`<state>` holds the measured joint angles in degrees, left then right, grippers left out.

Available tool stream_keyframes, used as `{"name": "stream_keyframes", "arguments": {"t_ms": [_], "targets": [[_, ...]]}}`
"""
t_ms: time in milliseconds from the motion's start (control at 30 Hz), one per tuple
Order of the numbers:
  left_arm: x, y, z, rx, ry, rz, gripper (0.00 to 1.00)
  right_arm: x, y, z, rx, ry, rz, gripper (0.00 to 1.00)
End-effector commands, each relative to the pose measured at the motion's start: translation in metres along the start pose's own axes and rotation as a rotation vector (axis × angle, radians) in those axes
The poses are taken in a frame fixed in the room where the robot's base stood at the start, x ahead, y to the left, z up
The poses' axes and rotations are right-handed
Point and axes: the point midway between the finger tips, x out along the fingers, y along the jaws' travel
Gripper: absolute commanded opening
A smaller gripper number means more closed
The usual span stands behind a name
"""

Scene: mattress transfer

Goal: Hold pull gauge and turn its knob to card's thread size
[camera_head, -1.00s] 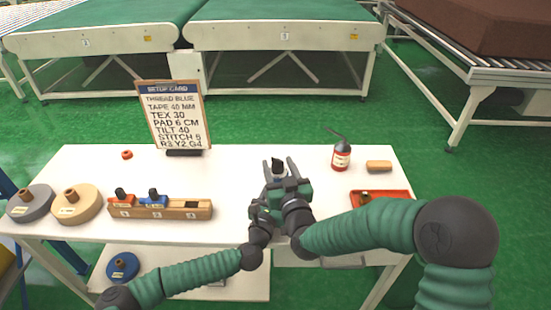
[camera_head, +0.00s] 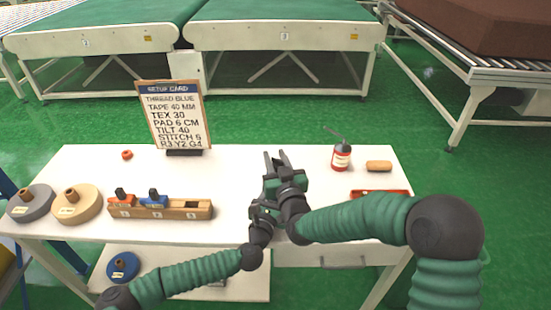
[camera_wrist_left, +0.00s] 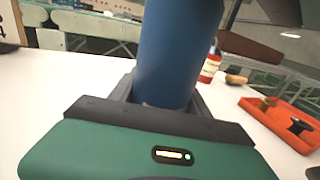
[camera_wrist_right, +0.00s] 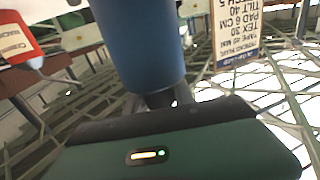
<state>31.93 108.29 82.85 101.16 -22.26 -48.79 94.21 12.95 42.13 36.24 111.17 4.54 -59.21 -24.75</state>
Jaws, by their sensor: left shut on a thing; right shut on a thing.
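The setup card (camera_head: 174,116) stands upright at the back of the table; its lines include "THREAD BLUE" and "TEX 30". It shows upside down in the right wrist view (camera_wrist_right: 237,28). A blue cylinder, seemingly the pull gauge (camera_wrist_left: 180,50), rises from the jaws of my left gripper (camera_wrist_left: 160,108), which is shut on it. In the right wrist view the blue cylinder (camera_wrist_right: 138,45) ends in a narrow dark part, likely the knob (camera_wrist_right: 160,98), at the jaws of my right gripper (camera_head: 277,157), which is shut on it. My left gripper (camera_head: 262,210) is close below. Scale markings are hidden.

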Motion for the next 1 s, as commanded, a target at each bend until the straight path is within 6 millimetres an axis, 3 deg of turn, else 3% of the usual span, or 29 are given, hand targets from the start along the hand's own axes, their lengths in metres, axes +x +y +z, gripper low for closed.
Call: {"name": "stream_keyframes", "arguments": {"t_ms": [500,833,867,1000], "targets": [[0.0004,0.0020,0.0018,-0.003,-0.003,0.004,0.00,-0.0004,-0.0041,-0.0004,0.007,0.002,-0.273,0.00],[0.0004,0.0028,0.0019,-0.002,-0.003,0.006,0.00,-0.0008,-0.0044,0.0002,0.008,-0.001,-0.290,0.00],[0.0004,0.0028,0.0019,-0.002,-0.003,0.006,0.00,-0.0007,-0.0043,0.0002,0.008,-0.001,-0.289,0.31],[0.0004,0.0025,0.0019,-0.002,-0.003,0.005,0.00,-0.0008,-0.0050,0.0002,0.008,-0.001,-0.290,0.49]]}}
